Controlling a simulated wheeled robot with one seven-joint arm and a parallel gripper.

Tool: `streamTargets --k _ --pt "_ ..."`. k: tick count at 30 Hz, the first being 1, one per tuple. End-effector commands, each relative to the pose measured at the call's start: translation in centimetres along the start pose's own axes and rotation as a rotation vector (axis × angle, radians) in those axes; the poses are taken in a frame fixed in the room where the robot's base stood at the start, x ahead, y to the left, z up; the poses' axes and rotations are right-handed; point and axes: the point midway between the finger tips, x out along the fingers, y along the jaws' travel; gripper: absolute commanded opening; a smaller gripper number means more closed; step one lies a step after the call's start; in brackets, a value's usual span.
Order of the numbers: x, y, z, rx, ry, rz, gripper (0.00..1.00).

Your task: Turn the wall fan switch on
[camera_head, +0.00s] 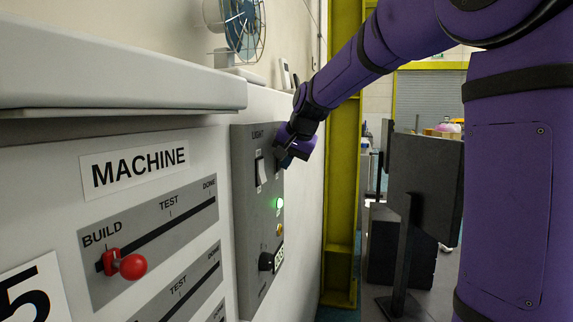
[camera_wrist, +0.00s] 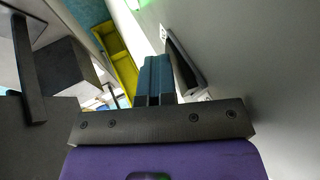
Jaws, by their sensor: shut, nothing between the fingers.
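A grey control panel (camera_head: 245,215) is on the white wall in the head view. It has a white rocker switch (camera_head: 260,171) in a dark frame, below the word LIGHT. No fan label is readable; the panel's upper right part is hidden behind my gripper. My gripper (camera_head: 283,160) is at that upper right part, right of the rocker switch. In the wrist view my gripper's blue-grey fingers (camera_wrist: 154,68) are together and empty, beside a dark-framed part (camera_wrist: 183,66) on the panel. I cannot tell whether they touch it. The fan (camera_head: 243,28) stands above the ledge, its motion unclear.
Below the switch are a green light (camera_head: 279,203), a yellow button (camera_head: 279,230) and a black knob (camera_head: 266,262). A MACHINE panel with a red-knobbed slider (camera_head: 131,266) is at left. A ledge (camera_head: 120,80) juts out above it. A dark monitor on a stand (camera_head: 425,180) is at right.

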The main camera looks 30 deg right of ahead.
Motion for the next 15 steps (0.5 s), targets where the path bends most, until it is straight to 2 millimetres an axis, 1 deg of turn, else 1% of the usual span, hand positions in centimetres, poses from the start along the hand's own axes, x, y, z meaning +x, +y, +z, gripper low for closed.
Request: streamTargets --k 6,15 --pt "-0.65 -0.38 -0.32 -0.001 0.003 -0.002 0.00" --pt "-0.73 -0.41 -0.31 -0.001 0.002 -0.002 0.00"
